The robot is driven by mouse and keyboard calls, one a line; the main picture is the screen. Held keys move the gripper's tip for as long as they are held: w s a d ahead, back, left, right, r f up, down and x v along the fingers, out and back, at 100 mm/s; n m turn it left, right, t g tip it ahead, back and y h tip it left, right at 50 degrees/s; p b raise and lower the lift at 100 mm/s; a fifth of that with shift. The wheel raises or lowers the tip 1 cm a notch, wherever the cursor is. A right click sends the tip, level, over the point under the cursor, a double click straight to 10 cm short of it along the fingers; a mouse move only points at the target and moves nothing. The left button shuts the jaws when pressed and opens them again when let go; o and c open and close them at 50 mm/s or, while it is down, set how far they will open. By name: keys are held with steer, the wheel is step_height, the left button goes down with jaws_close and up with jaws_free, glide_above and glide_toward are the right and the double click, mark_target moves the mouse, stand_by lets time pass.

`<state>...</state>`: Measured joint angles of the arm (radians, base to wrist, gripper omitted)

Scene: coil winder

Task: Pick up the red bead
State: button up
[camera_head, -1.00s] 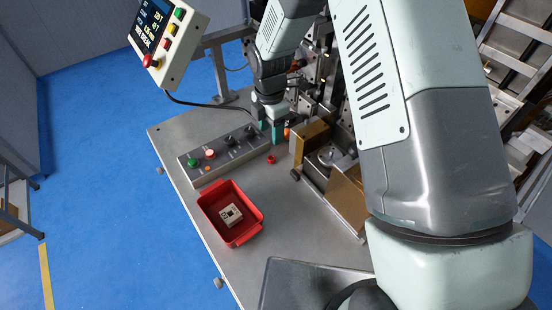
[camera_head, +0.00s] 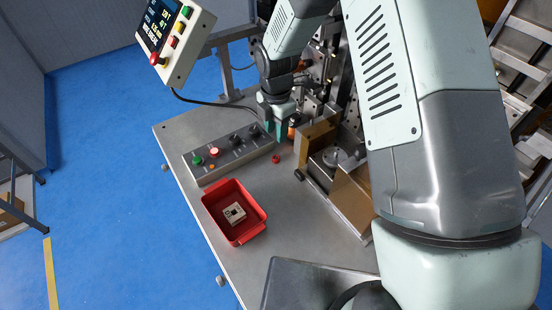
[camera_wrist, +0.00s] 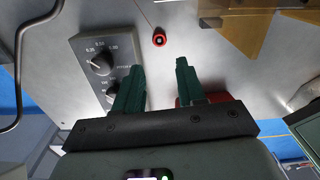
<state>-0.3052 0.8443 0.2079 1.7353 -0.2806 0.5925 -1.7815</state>
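The red bead (camera_head: 276,159) is a small red ring with a dark hole, on the bare grey table to the right of the control panel. In the wrist view the bead (camera_wrist: 159,40) lies beyond the fingertips, a little left of the middle between them. My gripper (camera_head: 277,131) has green fingers and is above the table, just behind the bead in the head view. In the wrist view my gripper (camera_wrist: 160,68) is open, with nothing between its fingers. The bead is fully in sight and apart from the fingers.
The control panel (camera_head: 225,153) with knobs and buttons stands left of the bead. A red tray (camera_head: 209,202) holding a small pale block sits nearer the front. The winder's brown and metal parts (camera_head: 350,193) stand close on the right. Bare table lies around the bead.

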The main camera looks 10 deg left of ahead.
mark_target(276, 158)
step_height(276, 158, down, 11)
steer(key=n, duration=0.4)
steer(key=shift+r+n, duration=0.1)
steer(key=shift+n, duration=0.3)
jaws_close()
